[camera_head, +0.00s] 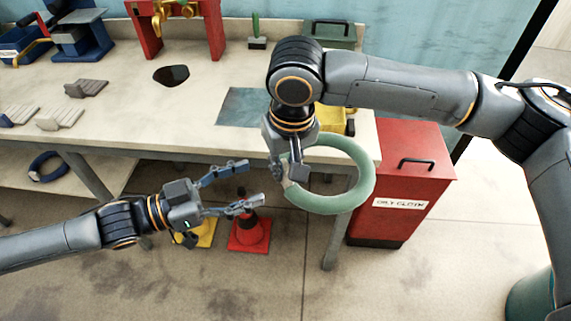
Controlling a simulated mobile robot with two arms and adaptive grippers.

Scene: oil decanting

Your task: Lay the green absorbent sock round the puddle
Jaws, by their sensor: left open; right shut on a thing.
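The green absorbent sock (362,180) is a pale green ring. My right gripper (291,180) is shut on its left side and holds it in the air in front of the bench's right end. The puddle (171,75) is a small dark patch on the bench top, at the back left of the sock and well apart from it. My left gripper (243,185) is open and empty, in front of the bench's front edge, left of the sock. Part of the ring's left side is hidden by my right gripper.
A red stand (146,38) is behind the puddle. A red oily cloth bin (415,175) stands right of the bench. An orange cone (248,232) is on the floor.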

